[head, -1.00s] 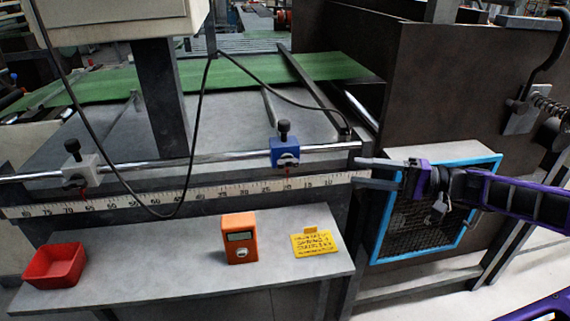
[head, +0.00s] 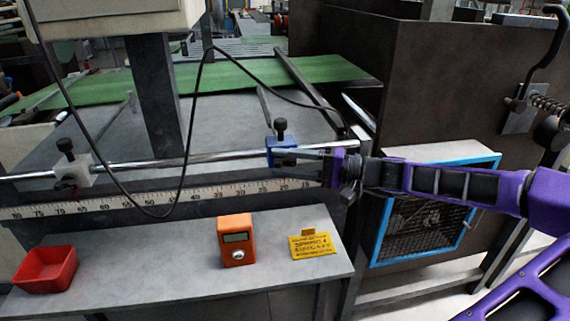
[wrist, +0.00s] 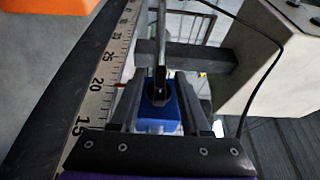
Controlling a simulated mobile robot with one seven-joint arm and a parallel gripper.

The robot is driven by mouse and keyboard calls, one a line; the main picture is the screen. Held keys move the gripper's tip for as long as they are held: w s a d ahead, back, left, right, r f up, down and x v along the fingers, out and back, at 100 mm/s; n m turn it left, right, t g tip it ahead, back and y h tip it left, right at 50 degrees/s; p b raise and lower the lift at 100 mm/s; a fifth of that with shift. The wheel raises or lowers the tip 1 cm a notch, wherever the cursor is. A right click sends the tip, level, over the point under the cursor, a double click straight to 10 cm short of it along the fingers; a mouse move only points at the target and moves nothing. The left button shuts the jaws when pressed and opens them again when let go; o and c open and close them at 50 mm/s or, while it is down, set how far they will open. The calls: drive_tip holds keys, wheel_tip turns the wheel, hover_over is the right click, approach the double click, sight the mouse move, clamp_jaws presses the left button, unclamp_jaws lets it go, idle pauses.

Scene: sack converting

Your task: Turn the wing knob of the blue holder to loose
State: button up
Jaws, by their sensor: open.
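The blue holder (head: 284,143) sits on the chrome rail (head: 210,157), with a black round knob (head: 280,125) upright on top. My gripper (head: 280,160) is open, reaching in from the right, with its fingertips at the front of the holder. The fingers cover most of the holder's front face, so the wing knob there cannot be made out. In the wrist view the blue holder (wrist: 158,112) shows between the two spread fingers. I cannot tell whether a finger touches it.
A white holder (head: 72,170) is on the rail at left. A ruler strip (head: 150,197) runs below the rail. The shelf (head: 150,270) bears a red bin (head: 45,270), an orange device (head: 237,240) and a yellow sign (head: 312,246). A black cable (head: 188,150) hangs before the rail.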

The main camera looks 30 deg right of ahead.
clamp_jaws()
